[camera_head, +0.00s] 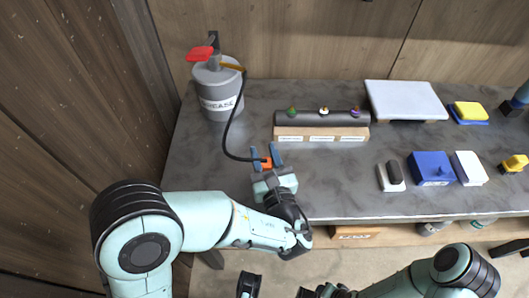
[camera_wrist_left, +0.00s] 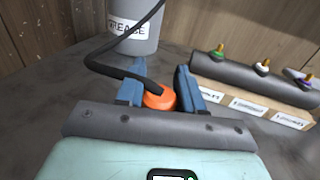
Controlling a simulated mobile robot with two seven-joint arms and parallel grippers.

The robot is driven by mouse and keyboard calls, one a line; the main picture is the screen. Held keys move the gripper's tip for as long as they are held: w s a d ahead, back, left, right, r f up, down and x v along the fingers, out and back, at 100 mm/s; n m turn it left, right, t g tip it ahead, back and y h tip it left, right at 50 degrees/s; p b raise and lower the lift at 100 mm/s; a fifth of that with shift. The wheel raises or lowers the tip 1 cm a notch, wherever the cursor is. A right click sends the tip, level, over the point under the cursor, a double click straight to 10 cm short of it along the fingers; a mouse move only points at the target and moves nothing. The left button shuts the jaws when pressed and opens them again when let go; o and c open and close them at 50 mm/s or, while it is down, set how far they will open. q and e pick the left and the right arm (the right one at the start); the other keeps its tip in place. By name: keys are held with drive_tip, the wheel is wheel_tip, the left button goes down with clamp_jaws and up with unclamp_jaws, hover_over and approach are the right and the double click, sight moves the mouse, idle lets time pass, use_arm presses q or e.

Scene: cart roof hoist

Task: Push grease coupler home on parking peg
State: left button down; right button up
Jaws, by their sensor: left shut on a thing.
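My left gripper (camera_head: 264,162) is over the bench, its blue fingers on either side of the orange grease coupler (camera_wrist_left: 160,97). It is shut on the coupler, which also shows as a small orange spot in the head view (camera_head: 266,163). A black hose (camera_head: 229,129) runs from the coupler in a loop up to the top of the grey grease drum (camera_head: 219,92). I cannot pick out the parking peg in either view. My right arm comes in at the bottom right of the head view; its gripper is partly cut off by the bottom edge and unclear.
A dark pipe (camera_head: 340,118) with green, white and purple-tipped fittings stands on a labelled wooden block (camera_head: 322,135). A white tray (camera_head: 405,99), a blue box (camera_head: 432,169) and small items sit to the right. The bench (camera_head: 335,190) is clear right of my gripper.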

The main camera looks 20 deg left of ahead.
use_arm(q)
drive_tip(key=shift+f+b, duration=0.35)
drive_tip(key=shift+f, duration=0.35)
use_arm(e)
drive_tip(key=shift+f, duration=0.5)
use_arm(q)
drive_tip(key=c, duration=0.6)
unclamp_jaws()
drive_tip(key=shift+c, duration=0.2)
drive_tip(key=shift+s+d, duration=0.1)
drive_tip(key=shift+s, duration=0.05)
drive_tip(key=p+v, duration=0.1)
drive_tip(key=v, duration=1.2)
use_arm(e)
drive_tip(key=shift+s+a+r, duration=0.25)
drive_tip(key=shift+s+r, duration=0.25)
drive_tip(key=shift+r, duration=0.35)
